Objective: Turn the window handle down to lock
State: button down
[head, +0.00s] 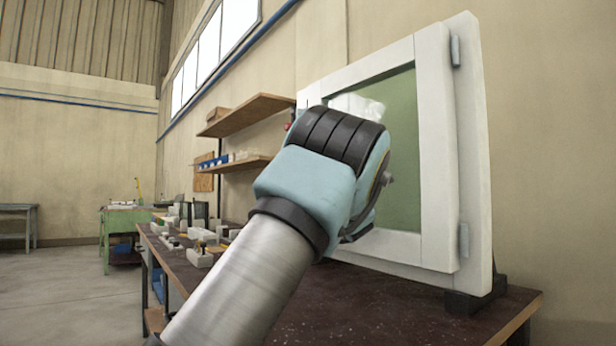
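A white-framed window (436,150) with a greenish pane (403,190) stands upright on the dark workbench (400,310) at the right. Hinges show on its right edge. My arm reaches up from the bottom of the view and covers the left and lower part of the window. The window handle is not visible; my arm may hide it. My gripper is hidden behind my arm's bulky joint, so its fingers and what they touch cannot be seen.
A black foot (475,298) holds the window's lower right corner on the bench. Several pale profile pieces (200,257) lie on the bench at the left. Wooden shelves (246,115) hang on the wall behind. A green table (122,220) stands farther left, with open floor before it.

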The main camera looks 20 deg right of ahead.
dwell(0.4)
jog(key=c, duration=0.6)
grip_release()
jog(key=shift+c, duration=0.2)
jog(key=v, duration=1.1)
jog(key=shift+b, duration=0.4)
jog(key=shift+c, duration=0.2)
